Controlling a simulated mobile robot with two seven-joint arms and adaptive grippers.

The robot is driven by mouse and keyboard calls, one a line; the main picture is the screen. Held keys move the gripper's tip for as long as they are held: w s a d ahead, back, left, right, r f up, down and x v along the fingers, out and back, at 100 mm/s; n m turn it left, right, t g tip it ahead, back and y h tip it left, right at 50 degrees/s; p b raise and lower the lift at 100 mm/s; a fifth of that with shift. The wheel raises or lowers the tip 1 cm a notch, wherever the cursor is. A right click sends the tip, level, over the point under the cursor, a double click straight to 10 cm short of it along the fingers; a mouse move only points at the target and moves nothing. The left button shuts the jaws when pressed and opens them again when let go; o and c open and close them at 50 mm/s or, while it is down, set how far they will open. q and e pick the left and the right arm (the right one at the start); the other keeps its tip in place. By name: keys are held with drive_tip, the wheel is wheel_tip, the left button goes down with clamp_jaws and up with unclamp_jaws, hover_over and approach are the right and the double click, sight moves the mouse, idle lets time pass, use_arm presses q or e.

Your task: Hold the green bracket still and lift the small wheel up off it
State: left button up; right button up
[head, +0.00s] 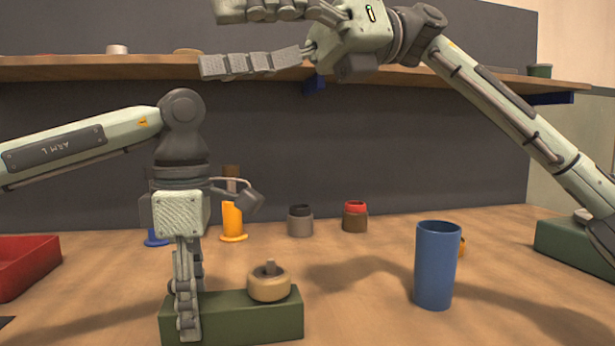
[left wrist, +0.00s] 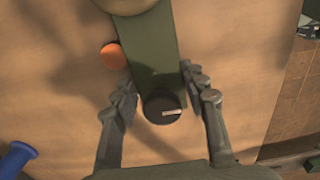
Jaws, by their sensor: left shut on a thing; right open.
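The green bracket (head: 235,318) is a long block lying on the table at the lower left of the head view. The small tan wheel (head: 268,286) sits on its right part, with a short stub on top. My left gripper (head: 187,318) points down and is shut on the bracket's left part. In the left wrist view its fingers (left wrist: 160,82) flank the bracket (left wrist: 152,50); a dark round piece with a pale bar (left wrist: 163,106) shows at the bracket's near end. My right gripper (head: 232,40) is open and empty, high above the table, well above the wheel.
A blue cup (head: 435,268) stands right of the bracket. Behind are an orange flanged cylinder (head: 232,222) and two small jars (head: 300,222) (head: 355,217). A red tray (head: 25,263) is at left, another green block (head: 572,245) at right. A wooden shelf (head: 120,68) spans the back wall.

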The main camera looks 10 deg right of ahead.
use_arm(q)
drive_tip(key=shift+f, duration=0.1)
use_arm(e)
drive_tip(key=w+d+f+t+h, duration=0.2)
drive_tip(key=w+f+t+h, duration=0.15)
drive_tip(key=f+h, duration=0.35)
drive_tip(key=h, duration=0.4)
approach(272, 259)
drive_tip(key=shift+t, duration=0.45)
drive_tip(key=x, duration=1)
drive_tip(key=shift+s+f, duration=0.35)
drive_tip(key=shift+f, duration=0.05)
drive_tip(key=shift+r, duration=0.1)
clamp_jaws()
drive_tip(key=shift+r, duration=3.25)
